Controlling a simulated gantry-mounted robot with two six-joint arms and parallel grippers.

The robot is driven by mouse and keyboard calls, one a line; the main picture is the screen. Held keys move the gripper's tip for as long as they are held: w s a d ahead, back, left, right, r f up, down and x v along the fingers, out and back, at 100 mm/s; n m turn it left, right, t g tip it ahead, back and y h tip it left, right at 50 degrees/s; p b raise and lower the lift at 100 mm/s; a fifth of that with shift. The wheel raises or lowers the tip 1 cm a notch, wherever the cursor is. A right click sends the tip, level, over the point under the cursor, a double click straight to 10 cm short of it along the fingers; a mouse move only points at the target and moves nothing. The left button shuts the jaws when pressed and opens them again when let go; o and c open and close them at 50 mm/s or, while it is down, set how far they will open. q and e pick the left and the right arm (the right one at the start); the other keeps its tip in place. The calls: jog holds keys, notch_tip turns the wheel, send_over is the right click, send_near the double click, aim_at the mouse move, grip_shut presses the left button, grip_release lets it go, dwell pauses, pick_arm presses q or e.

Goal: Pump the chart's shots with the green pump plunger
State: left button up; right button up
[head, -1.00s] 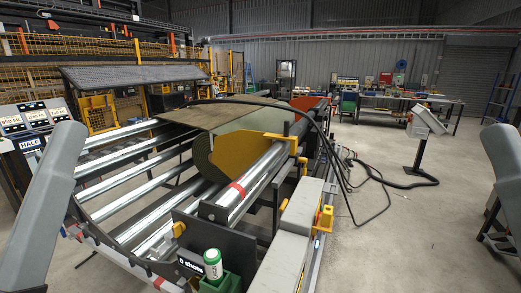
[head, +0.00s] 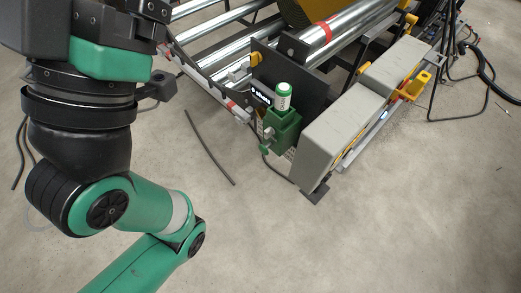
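The pump (head: 283,128) is a green block at the front corner of the roller machine. Its plunger (head: 284,97) stands upright on top, white with a green cap and lettering. A small dark counter display (head: 262,94) sits beside it, too oblique to read now. My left arm fills the left side. The dark end of it, with my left gripper (head: 135,18), is at the top left, apart from the plunger. Its fingertips cannot be made out. My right gripper is out of view. The chart is out of view.
Grey boxes (head: 341,130) run along the machine's side, right of the pump. Metal rollers (head: 215,45) lie behind it. A yellow bracket (head: 416,86) sticks out at the right. Dark cables (head: 462,85) lie at the right. Open concrete floor is in front.

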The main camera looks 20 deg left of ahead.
pick_arm(q)
grip_shut()
dwell(0.4)
dwell(1.3)
